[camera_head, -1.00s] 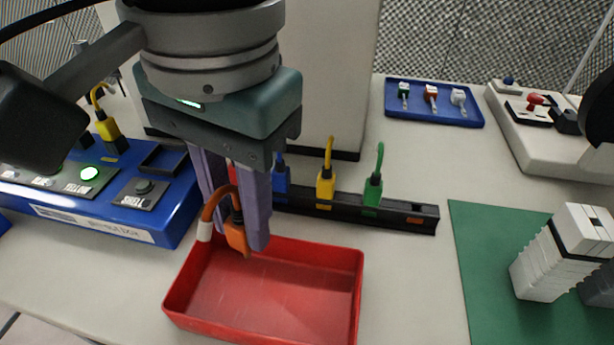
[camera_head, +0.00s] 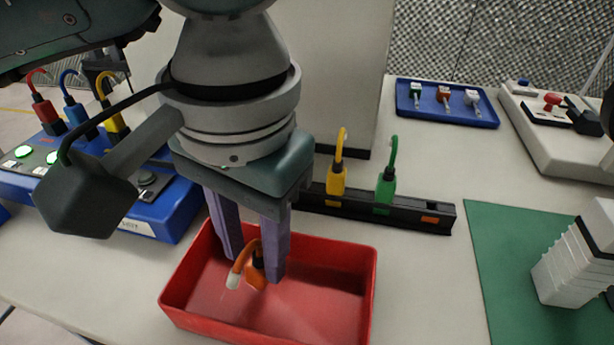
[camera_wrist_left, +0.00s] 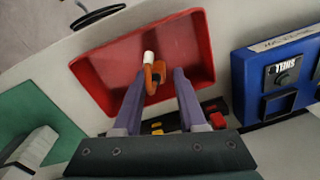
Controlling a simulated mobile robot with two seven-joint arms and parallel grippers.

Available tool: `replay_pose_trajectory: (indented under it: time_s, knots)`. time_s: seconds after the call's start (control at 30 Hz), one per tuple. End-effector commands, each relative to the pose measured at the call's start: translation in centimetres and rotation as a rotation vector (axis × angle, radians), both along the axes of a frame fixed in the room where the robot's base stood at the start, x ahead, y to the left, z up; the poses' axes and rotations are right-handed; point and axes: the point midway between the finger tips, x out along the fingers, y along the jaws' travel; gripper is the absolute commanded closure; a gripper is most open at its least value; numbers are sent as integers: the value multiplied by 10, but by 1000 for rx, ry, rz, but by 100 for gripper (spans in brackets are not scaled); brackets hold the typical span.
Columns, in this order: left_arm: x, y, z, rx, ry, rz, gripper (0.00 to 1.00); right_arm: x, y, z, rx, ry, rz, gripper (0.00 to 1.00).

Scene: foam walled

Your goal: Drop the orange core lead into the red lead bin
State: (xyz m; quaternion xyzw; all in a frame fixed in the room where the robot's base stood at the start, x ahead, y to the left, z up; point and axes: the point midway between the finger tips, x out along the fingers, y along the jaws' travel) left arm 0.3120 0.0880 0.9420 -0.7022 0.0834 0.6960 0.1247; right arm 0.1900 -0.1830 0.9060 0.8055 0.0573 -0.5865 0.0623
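The orange core lead (camera_head: 256,276) has an orange plug body, a bent orange cable and a white end. The red lead bin (camera_head: 325,252) is an open tray on the table. The gripper and lead are over its interior; I cannot tell whether the tips are below the rim. The left wrist view shows the lead (camera_wrist_left: 154,78) between the fingers, against the bin (camera_wrist_left: 110,62). No right gripper shows.
A black rack (camera_head: 416,213) behind the bin holds yellow (camera_head: 338,180) and green (camera_head: 386,186) leads. A blue panel (camera_head: 180,215) with several plugs stands at left. A blue tray (camera_head: 447,112), a green mat (camera_head: 500,250) and a grey ribbed block (camera_head: 568,268) lie right.

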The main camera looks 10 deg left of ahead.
Motion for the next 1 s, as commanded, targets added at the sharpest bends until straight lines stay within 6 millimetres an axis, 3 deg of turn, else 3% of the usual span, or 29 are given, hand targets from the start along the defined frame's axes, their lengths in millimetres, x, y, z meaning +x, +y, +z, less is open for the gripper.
replay_pose_trajectory:
  time_s: [0.17,0.47,1.0]
  knots:
    - [0,0,0,0,0,0,39,0,0,0,0,0,0,13]
    - [0,0,4,-1,-2,0,39,0,0,0,0,0,0,13]
    - [-1,-6,93,-1,-3,-1,39,0,0,-2,-1,0,0,13]
